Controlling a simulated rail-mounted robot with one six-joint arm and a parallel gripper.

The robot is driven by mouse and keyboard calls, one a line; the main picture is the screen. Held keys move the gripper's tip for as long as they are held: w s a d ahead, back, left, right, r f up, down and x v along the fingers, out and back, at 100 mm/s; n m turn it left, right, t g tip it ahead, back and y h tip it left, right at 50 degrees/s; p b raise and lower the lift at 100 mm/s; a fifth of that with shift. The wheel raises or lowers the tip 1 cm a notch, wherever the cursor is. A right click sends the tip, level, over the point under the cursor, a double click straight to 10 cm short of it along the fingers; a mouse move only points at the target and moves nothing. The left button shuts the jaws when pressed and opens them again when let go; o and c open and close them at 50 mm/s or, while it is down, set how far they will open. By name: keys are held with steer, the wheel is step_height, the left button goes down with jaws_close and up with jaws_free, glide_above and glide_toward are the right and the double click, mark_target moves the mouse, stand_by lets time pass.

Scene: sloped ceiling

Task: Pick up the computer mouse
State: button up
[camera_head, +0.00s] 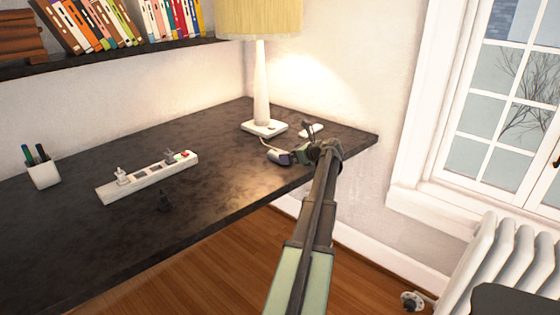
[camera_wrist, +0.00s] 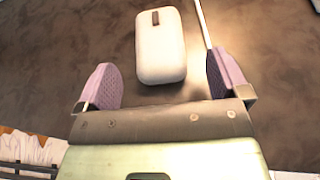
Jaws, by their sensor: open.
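The computer mouse (camera_wrist: 160,50) is white with rounded edges and a small dark wheel near its far end. It lies on the dark desk, and in the wrist view it sits just ahead of my gripper (camera_wrist: 165,80), roughly between the two purple fingers and apart from both. My gripper is open and empty. In the head view my gripper (camera_head: 290,157) is low over the desk near its front right edge. A small pale shape at its tip seems to be the mouse (camera_head: 273,153), partly hidden by the gripper.
A lamp (camera_head: 262,90) stands close behind my gripper. A small white object (camera_head: 311,130) lies to the lamp's right. A white power strip (camera_head: 148,178) and a pen cup (camera_head: 43,175) are farther left on the desk (camera_head: 90,235). A thin white strip (camera_wrist: 202,22) runs beside the mouse.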

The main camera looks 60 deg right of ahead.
steer(key=b+x, duration=0.2)
steer(key=x, duration=0.3)
steer(key=shift+f, duration=0.15)
steer(key=shift+a, duration=0.1)
steer(key=c, duration=1)
